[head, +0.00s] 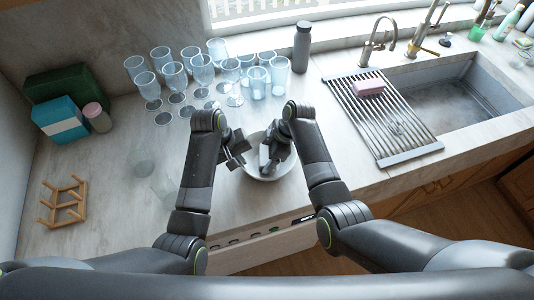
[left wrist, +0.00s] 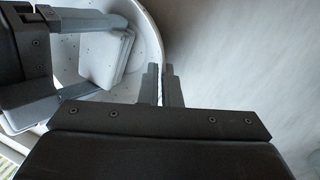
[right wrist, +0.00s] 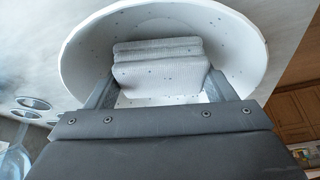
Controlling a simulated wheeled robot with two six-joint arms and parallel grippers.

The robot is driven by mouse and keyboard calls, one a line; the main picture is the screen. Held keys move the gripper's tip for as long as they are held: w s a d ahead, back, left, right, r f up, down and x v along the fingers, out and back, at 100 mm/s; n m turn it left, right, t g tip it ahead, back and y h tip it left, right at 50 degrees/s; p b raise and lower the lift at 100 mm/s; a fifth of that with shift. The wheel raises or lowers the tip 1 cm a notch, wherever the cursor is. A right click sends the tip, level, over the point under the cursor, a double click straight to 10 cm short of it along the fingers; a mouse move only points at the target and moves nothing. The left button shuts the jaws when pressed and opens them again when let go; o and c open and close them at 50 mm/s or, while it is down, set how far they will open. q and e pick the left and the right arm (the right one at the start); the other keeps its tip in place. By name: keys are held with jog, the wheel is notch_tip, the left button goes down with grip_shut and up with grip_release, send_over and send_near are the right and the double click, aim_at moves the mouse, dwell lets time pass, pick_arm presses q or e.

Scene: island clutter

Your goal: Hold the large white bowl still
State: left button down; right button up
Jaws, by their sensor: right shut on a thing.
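The large white bowl (head: 268,178) stands on the counter near its front edge. It also shows in the left wrist view (left wrist: 146,45) and the right wrist view (right wrist: 245,50). My left gripper (head: 240,157) is at the bowl's left side. In the left wrist view its fingers (left wrist: 162,85) are close together, one on each side of the rim; I cannot tell whether they press on it. My right gripper (head: 270,160) is over the bowl. It is shut on a folded pale cloth (right wrist: 160,70), held inside the bowl.
Several glasses (head: 202,70) and a grey bottle (head: 302,47) stand behind the bowl. A drying rack (head: 400,128) with a pink sponge (head: 369,87) is at the right by the sink. A wooden rack (head: 66,203) and boxes (head: 60,120) are at the left.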

pick_arm(q)
jog(key=shift+a+f, duration=0.15)
pick_arm(e)
jog(key=shift+s+a, duration=0.5)
jog(key=shift+a, duration=0.05)
jog(key=shift+d, duration=0.1)
jog(key=shift+w+d, duration=0.25)
jog(key=shift+d, duration=0.4)
jog(key=shift+a, duration=0.1)
jog(key=shift+s+a+f, duration=0.1)
jog(key=shift+a, duration=0.6)
